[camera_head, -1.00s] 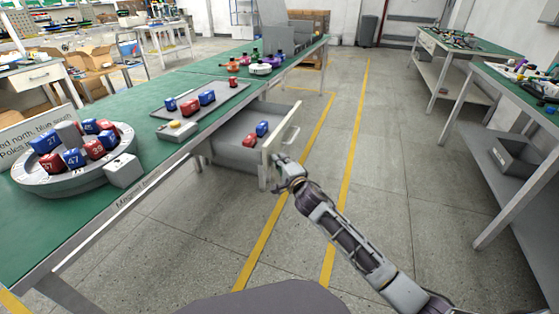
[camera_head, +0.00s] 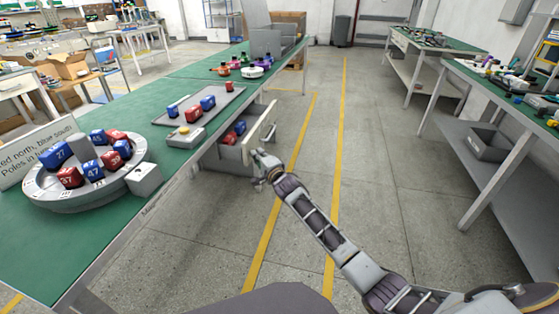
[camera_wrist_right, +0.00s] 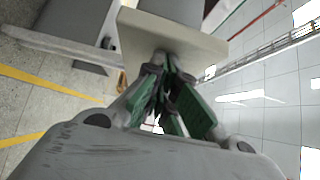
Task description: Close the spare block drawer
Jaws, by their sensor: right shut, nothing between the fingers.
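The spare block drawer (camera_head: 261,130) is part-way out from under the green-topped bench. Its pale front panel faces right, and a red block (camera_head: 229,137) and a blue block (camera_head: 240,127) lie inside. My right gripper (camera_head: 257,162) is shut and empty at the near lower part of the drawer front, on its outer side. In the right wrist view, the closed fingers (camera_wrist_right: 165,105) point at the pale front panel (camera_wrist_right: 172,36) and look to be against it or very close. The left gripper is not in view.
The green bench (camera_head: 110,215) carries a round tray (camera_head: 75,203) of numbered red and blue blocks, and a grey mat (camera_head: 222,101) with more blocks. Another bench (camera_head: 480,72) stands at the right. The floor between has yellow lines and is clear.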

